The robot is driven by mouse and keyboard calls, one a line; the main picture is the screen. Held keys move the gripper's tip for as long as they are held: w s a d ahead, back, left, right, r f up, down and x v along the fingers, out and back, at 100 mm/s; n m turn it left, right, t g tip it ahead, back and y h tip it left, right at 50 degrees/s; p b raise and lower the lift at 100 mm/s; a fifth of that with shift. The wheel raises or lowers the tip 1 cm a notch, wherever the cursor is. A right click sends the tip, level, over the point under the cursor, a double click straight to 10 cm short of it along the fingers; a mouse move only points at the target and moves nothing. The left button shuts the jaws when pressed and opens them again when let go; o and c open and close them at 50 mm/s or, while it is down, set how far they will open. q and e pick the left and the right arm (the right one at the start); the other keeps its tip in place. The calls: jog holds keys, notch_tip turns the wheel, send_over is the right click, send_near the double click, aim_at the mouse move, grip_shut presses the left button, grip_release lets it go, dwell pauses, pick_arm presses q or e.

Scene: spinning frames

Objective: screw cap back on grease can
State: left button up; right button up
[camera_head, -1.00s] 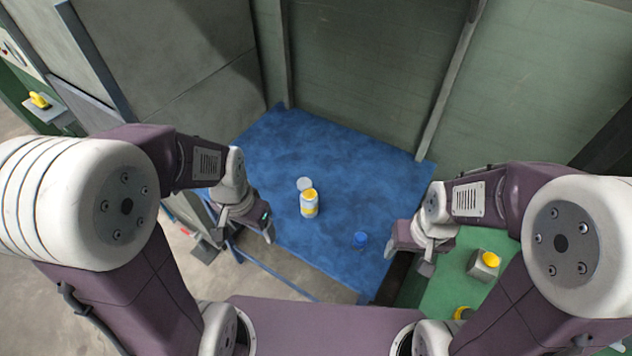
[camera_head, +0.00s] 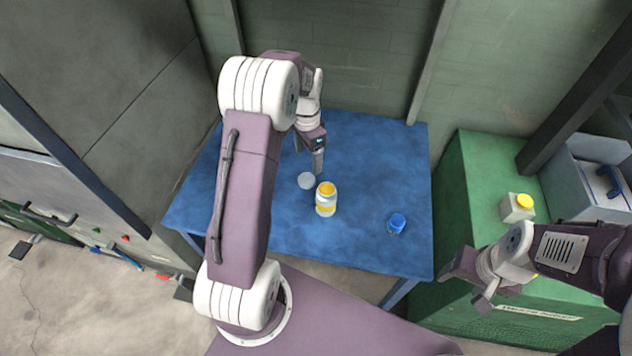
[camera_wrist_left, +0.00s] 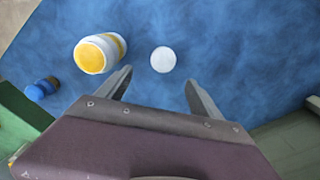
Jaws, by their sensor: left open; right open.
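The grease can (camera_head: 325,203), white with a yellow band and yellow top, stands upright on the blue table (camera_head: 270,225). The cap, a pale round disc (camera_head: 306,181), lies on the table just behind and left of the can. In the left wrist view the can (camera_wrist_left: 99,53) is left of the cap (camera_wrist_left: 163,59). My left gripper (camera_head: 309,160) is open and empty, above the table near the cap; in its wrist view (camera_wrist_left: 158,80) the cap shows between and beyond the fingers. My right gripper (camera_head: 464,286) is open and empty beyond the table's right edge.
A green cabinet (camera_head: 465,200) beside the table carries a grey box with a yellow button (camera_head: 517,207) and a grey bin (camera_head: 592,178). Walls stand behind. The table's left side is clear.

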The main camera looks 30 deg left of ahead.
aim_at(307, 179)
pick_arm(q)
jog(key=shift+s+a+f, duration=0.2)
jog(key=shift+f, duration=0.4)
jog(key=shift+a, duration=0.1)
jog(key=shift+f, duration=1.95)
jog(key=shift+f, duration=0.1)
jog(key=f, duration=0.5)
jog(key=shift+w+a, duration=0.1)
jog(key=shift+w, duration=0.2)
